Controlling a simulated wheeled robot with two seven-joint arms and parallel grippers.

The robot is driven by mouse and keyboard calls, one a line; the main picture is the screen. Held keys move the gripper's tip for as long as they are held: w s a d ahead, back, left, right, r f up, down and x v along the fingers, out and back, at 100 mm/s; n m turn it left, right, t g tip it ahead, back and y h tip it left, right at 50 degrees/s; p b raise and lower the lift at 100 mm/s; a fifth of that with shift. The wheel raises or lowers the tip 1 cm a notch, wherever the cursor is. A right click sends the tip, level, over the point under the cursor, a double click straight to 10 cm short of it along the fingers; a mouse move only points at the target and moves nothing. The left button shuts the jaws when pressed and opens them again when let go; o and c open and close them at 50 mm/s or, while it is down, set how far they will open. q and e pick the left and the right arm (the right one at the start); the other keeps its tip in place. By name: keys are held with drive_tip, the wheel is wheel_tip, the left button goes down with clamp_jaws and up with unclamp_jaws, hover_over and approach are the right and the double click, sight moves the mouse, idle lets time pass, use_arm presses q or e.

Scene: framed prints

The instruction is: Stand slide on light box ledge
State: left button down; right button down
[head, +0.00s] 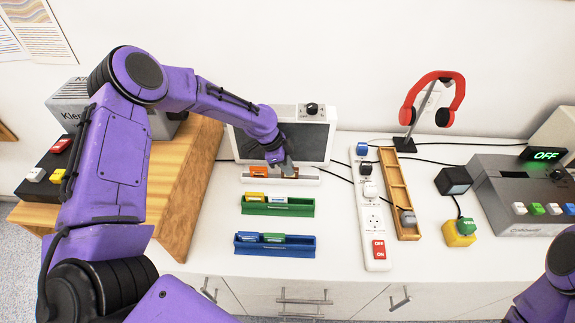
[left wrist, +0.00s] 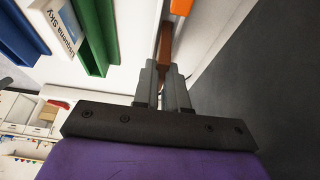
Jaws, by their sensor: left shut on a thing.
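The light box (head: 237,143) stands against the wall, with a dark screen in a white frame and a knob on top. Its white ledge (head: 310,177) runs along the front. An orange slide (head: 258,171) stands at the ledge's left part. My left gripper (head: 284,169) is over the ledge, just right of the orange slide, shut on a brown slide (left wrist: 166,45). The brown slide is mostly hidden by the fingers in the head view; I cannot tell whether it touches the ledge. In the left wrist view, the orange slide (left wrist: 181,6) is beyond it. My right gripper is out of view.
A green rack (head: 278,208) and a blue rack (head: 275,246), each holding slides, lie in front of the ledge. A power strip (head: 371,215), a wooden tray (head: 397,190), a headphone stand (head: 405,145) and a grey OFF device (head: 520,190) stand to the right.

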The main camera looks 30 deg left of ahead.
use_arm(q)
drive_tip(key=shift+f, duration=0.2)
drive_tip(key=c, duration=1.2)
unclamp_jaws()
drive_tip(key=shift+r, duration=0.2)
drive_tip(key=b+v, duration=0.1)
drive_tip(key=v, duration=1.1)
drive_tip(key=shift+b, duration=0.4)
